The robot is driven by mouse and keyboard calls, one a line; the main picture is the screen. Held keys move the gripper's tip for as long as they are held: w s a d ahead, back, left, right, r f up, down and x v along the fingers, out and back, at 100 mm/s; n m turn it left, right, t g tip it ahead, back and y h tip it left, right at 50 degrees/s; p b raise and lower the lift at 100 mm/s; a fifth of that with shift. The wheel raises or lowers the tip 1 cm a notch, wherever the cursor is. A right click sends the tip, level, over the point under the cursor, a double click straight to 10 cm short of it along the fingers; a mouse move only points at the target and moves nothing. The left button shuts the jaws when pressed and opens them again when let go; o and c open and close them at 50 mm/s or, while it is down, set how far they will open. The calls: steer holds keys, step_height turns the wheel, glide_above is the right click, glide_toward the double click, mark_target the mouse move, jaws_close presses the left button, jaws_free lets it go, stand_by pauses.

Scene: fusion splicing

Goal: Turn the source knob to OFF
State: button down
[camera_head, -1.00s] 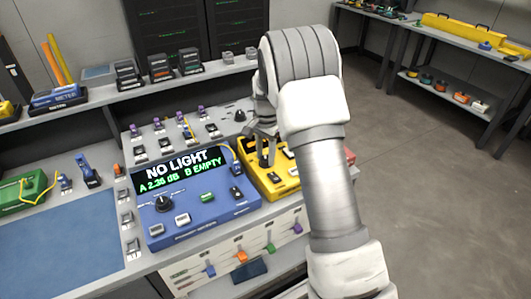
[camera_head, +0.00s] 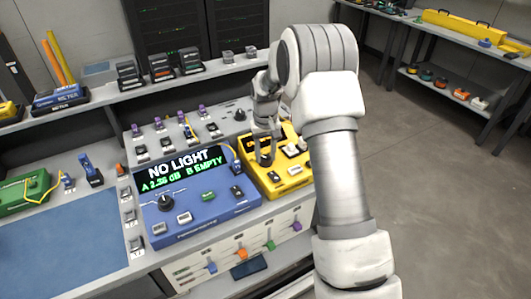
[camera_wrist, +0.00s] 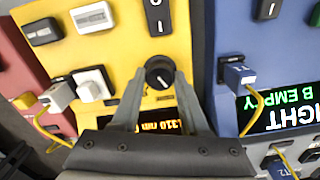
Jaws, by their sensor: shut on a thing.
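The yellow source box (camera_head: 283,181) stands to the right of the blue meter on the bench. Its round black knob (camera_wrist: 159,72) shows in the wrist view with a pale pointer mark, below a black rocker switch and beside a display lit with "1310 nm". My gripper (camera_wrist: 160,77) is shut on the knob, one fingertip on each side of it. In the head view my gripper (camera_head: 266,160) reaches down onto the source box, and the knob is mostly hidden there. I cannot tell which label the pointer faces.
The blue meter (camera_head: 205,212) reads "NO LIGHT, A 2.36 dB, B EMPTY". A yellow fibre lead (camera_wrist: 258,110) runs from a blue plug on it. White connectors (camera_wrist: 91,85) sit on the source box, left of my fingers. A red box (camera_wrist: 25,60) stands beyond them.

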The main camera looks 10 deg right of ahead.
mark_target(266, 157)
steer(key=shift+n, duration=1.4)
steer(key=shift+c, duration=2.1)
jaws_free()
step_height(266, 157, up, 18)
steer(key=p, duration=0.2)
steer(key=shift+f, duration=0.25)
